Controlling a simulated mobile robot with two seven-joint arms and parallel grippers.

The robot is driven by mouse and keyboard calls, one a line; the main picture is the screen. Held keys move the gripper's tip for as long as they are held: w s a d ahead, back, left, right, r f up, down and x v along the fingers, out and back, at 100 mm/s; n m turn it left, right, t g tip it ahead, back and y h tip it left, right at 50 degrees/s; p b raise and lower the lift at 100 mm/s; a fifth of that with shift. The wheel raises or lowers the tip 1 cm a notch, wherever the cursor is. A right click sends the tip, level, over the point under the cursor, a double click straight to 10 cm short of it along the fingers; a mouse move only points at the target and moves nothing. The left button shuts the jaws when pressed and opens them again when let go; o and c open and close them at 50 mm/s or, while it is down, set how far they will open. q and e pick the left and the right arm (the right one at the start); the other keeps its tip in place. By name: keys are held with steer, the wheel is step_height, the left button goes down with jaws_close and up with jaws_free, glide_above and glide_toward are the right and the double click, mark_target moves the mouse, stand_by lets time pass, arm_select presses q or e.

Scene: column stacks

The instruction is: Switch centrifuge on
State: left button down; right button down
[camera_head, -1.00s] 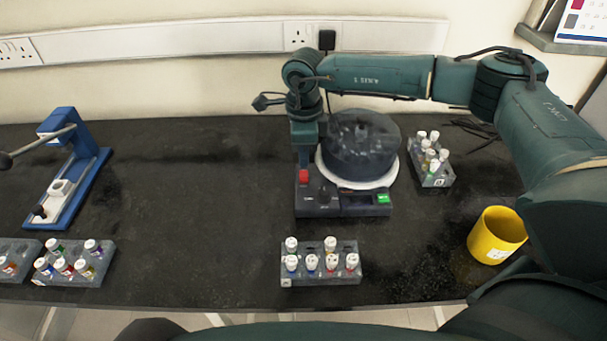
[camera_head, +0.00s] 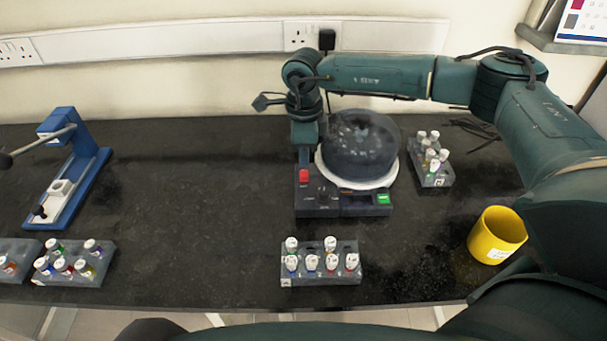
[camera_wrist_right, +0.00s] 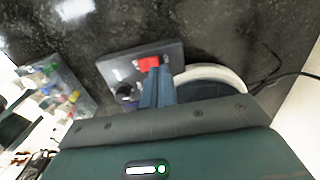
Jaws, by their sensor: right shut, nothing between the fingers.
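The centrifuge stands on the black bench, with a dark round lidded drum (camera_head: 358,146) on a white ring and a grey control panel (camera_head: 318,205) in front. The panel has a red switch (camera_head: 304,176) at its left and a small lit green display (camera_head: 383,199) at its right. My right gripper (camera_head: 303,160) points down, shut and empty, just behind the red switch. In the right wrist view its fingertips (camera_wrist_right: 156,84) are right at the red switch (camera_wrist_right: 149,63); I cannot tell whether they touch. A dark knob (camera_wrist_right: 126,92) sits beside it. My left gripper is out of view.
A tube rack (camera_head: 320,274) stands in front of the centrifuge, another (camera_head: 436,174) to its right, and more at the left front. A yellow cup (camera_head: 497,236) is at right. A blue device (camera_head: 72,185) stands at left. The bench between is clear.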

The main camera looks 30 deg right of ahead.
steer(key=shift+f+b, duration=0.75)
steer(key=shift+f, duration=0.35)
stand_by(0.6)
steer(key=shift+r, duration=0.1)
steer(key=shift+r+p, duration=1.7)
steer(key=shift+r, duration=0.8)
steer(key=shift+f, duration=0.1)
